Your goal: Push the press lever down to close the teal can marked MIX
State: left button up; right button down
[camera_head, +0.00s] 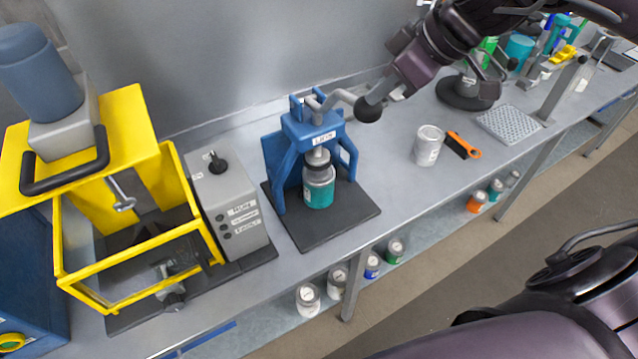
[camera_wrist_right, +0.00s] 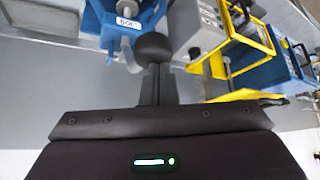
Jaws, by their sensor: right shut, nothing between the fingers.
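The blue press (camera_head: 312,130) stands on a dark base plate. The teal can (camera_head: 319,192) stands upright on that plate, under the plunger; I cannot read MIX on it. The grey press lever (camera_head: 340,96) sticks out to the right from the press top and ends in a black ball knob (camera_head: 368,109). The knob also shows in the right wrist view (camera_wrist_right: 153,47). My right gripper (camera_head: 379,96) is shut and empty, its fingertips (camera_wrist_right: 158,70) at the knob, seemingly touching it. My left gripper is not in view.
A grey control box (camera_head: 228,205) and a yellow-framed machine (camera_head: 130,255) stand left of the press. Several cans stand on the lower shelf. The bench front is mostly clear.

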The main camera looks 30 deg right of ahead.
jog(key=shift+w+r, duration=0.25)
jog(key=shift+r, duration=0.45)
notch_tip(320, 180, up, 7)
dwell(0.3)
dwell(0.4)
